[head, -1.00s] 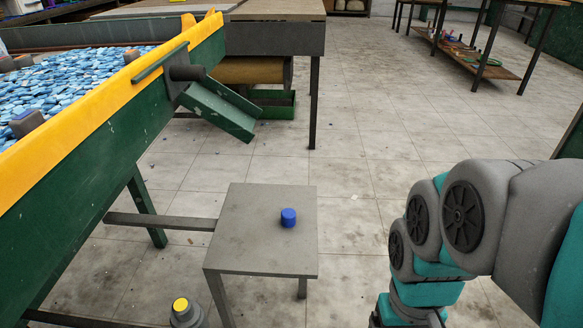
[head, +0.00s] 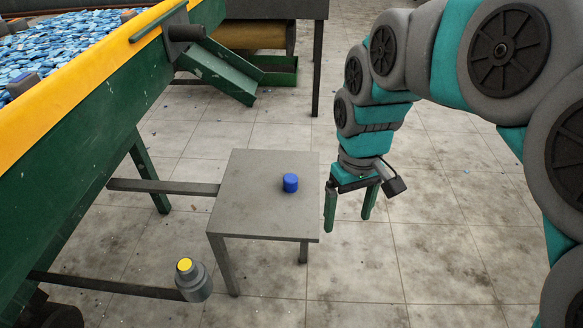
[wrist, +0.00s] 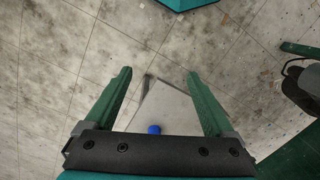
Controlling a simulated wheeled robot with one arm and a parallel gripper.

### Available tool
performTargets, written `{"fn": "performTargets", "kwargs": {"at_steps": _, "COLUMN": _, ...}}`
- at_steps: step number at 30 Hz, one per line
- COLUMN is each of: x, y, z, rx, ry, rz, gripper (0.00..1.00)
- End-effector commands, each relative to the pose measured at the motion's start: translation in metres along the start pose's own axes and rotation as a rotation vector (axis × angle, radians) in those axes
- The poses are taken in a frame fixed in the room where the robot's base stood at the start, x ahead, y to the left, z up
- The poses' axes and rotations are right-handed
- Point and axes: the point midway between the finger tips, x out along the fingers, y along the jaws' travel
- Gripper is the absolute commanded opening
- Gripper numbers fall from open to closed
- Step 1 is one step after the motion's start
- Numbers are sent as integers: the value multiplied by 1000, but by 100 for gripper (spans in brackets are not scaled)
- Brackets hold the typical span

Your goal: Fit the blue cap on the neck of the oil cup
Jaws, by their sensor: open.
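The blue cap (head: 290,183) stands upright on the grey stand's top (head: 245,205), right of its middle. It also shows in the wrist view (wrist: 154,129), near the gripper's base edge. A grey, stepped cylinder with a yellow top (head: 193,280), which looks to be the oil cup, is low at the left, by a dark bar. My gripper (head: 349,222) is open and empty, pointing down just right of the stand in the head view. Its two green fingers are spread wide in the wrist view (wrist: 159,73). The cap is not between the fingertips.
A green conveyor with a yellow rim (head: 75,58) and blue pieces runs along the left. A green chute (head: 215,75) slopes from it behind the stand. A bar (head: 165,187) joins the stand to the conveyor frame. The tiled floor (head: 440,240) is clear at the right.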

Motion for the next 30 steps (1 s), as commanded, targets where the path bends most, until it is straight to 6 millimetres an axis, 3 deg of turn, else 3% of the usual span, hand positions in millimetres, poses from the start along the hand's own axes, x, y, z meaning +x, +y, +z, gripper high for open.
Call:
{"fn": "performTargets", "kwargs": {"at_steps": 1, "x": 1, "y": -1, "z": -21, "rx": -37, "ry": 4, "rz": -1, "gripper": 88}}
{"fn": "performTargets", "kwargs": {"at_steps": 6, "x": 3, "y": -5, "z": -86, "rx": -144, "ry": 26, "rz": 0, "gripper": 88}}
{"fn": "performTargets", "kwargs": {"at_steps": 18, "x": 37, "y": -16, "z": -224, "rx": -329, "ry": 61, "rz": 27, "gripper": 88}}
{"fn": "performTargets", "kwargs": {"at_steps": 24, "x": 54, "y": -18, "z": -262, "rx": -373, "ry": 67, "rz": 49, "gripper": 88}}
{"fn": "performTargets", "kwargs": {"at_steps": 30, "x": 63, "y": -18, "z": -273, "rx": -383, "ry": 72, "rz": 55, "gripper": 88}}
